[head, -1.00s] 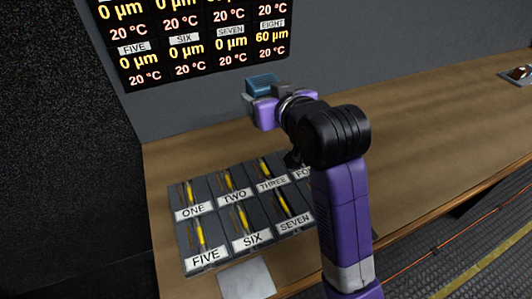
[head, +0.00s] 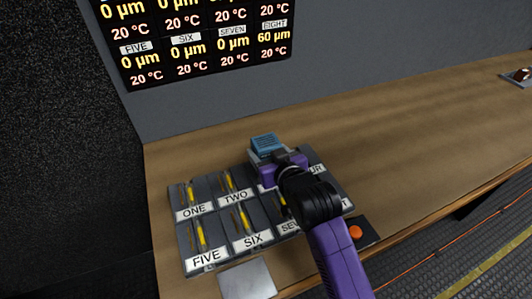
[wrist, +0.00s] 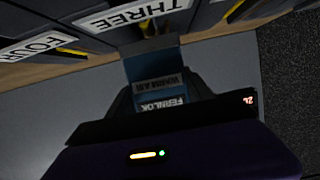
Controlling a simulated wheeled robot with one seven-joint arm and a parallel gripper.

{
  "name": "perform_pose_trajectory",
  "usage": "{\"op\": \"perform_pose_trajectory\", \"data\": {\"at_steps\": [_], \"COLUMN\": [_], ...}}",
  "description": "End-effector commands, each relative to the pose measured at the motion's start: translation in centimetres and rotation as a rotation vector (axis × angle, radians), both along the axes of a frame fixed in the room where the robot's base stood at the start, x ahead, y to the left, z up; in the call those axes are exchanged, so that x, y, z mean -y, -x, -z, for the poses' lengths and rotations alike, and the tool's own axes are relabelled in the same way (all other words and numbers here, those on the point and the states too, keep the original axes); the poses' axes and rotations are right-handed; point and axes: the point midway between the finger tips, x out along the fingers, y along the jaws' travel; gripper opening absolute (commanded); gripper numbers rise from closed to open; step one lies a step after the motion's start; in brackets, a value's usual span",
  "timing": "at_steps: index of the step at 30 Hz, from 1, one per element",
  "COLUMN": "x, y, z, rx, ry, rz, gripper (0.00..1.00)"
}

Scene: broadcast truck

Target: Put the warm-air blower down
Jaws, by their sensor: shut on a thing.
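The warm-air blower (head: 267,145) is a blue box with a ribbed top. My gripper (head: 274,159) is shut on it and holds it over the back edge of the labelled tray, near THREE. In the wrist view the blower (wrist: 156,84) shows lettering reading WARM AIR and sits between the jaws of my gripper (wrist: 160,105), close to the THREE label. Whether its underside touches anything is hidden.
The labelled tray (head: 208,215) holds yellow-marked items in several compartments; my arm covers part of it. A pale plate (head: 247,279) and an orange button (head: 355,232) lie in front. A readout screen (head: 190,40) hangs behind.

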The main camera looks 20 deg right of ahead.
Motion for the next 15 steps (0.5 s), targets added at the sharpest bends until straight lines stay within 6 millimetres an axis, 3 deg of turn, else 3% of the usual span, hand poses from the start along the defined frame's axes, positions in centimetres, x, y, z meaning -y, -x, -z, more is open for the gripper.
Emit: {"op": "perform_pose_trajectory", "data": {"at_steps": [15], "x": [-0.02], "y": [-0.01], "z": [1.09], "rx": [0.003], "ry": [0.0], "rz": [0.0], "gripper": [0.0]}}
